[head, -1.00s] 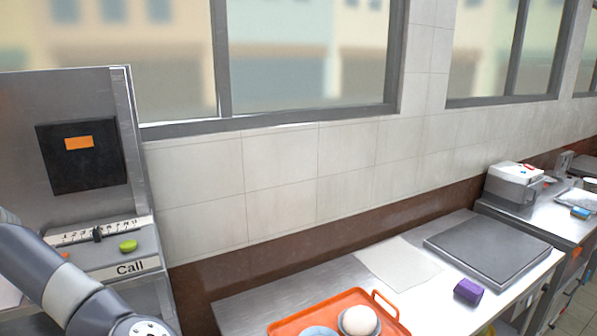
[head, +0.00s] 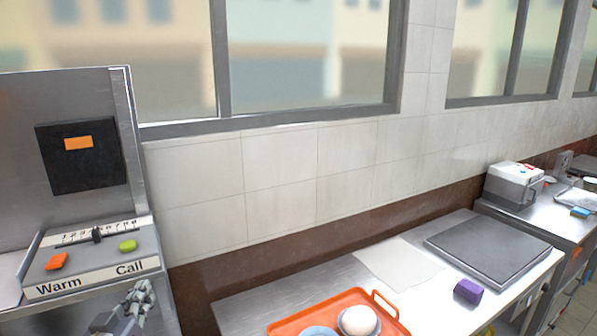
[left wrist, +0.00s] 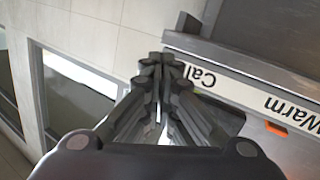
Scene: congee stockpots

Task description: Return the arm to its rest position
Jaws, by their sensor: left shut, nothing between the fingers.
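My left gripper (head: 140,294) is low at the left of the head view, just below the front edge of the control panel (head: 72,288). It is shut and empty. In the left wrist view its closed fingers (left wrist: 158,62) point toward the panel edge, beside the "Call" lettering. The panel carries an orange button (head: 57,261) over "Warm", a green button (head: 128,245) over "Call", and a numbered slider (head: 97,235). The arm behind the gripper is mostly out of the head view. My right gripper is in neither view.
An orange tray (head: 381,298) with a bowl and a white round item (head: 359,320) is on the steel counter (head: 262,297). A purple block (head: 468,291), a pale sheet (head: 398,262) and a dark flat plate (head: 487,247) lie to its right. A tiled wall stands behind.

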